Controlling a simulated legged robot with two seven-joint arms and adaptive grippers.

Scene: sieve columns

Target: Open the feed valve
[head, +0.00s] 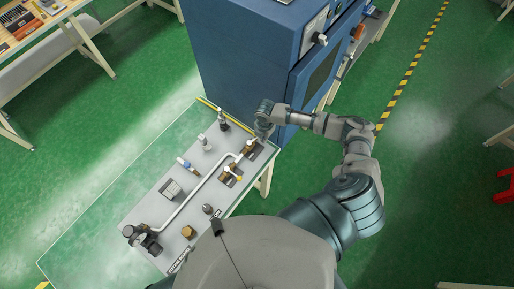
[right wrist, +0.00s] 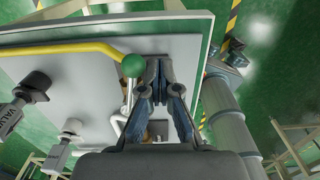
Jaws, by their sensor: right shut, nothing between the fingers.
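My right gripper (head: 262,130) is at the far right corner of the grey valve panel in the head view. In the right wrist view its fingers (right wrist: 158,88) are together with nothing between them. A green ball knob (right wrist: 132,65) is just left of the fingers, at the end of a yellow bar (right wrist: 70,47). The yellow bar (head: 210,105) also shows along the panel's far edge in the head view. Brass valve fittings (head: 228,174) sit along the panel's right side. I cannot tell which part is the feed valve. My left gripper is not in view.
The panel (head: 150,205) lies on a table with a green top. A pale pipe (head: 190,195) runs across it between small fittings. A large blue cabinet (head: 235,55) stands close behind the table.

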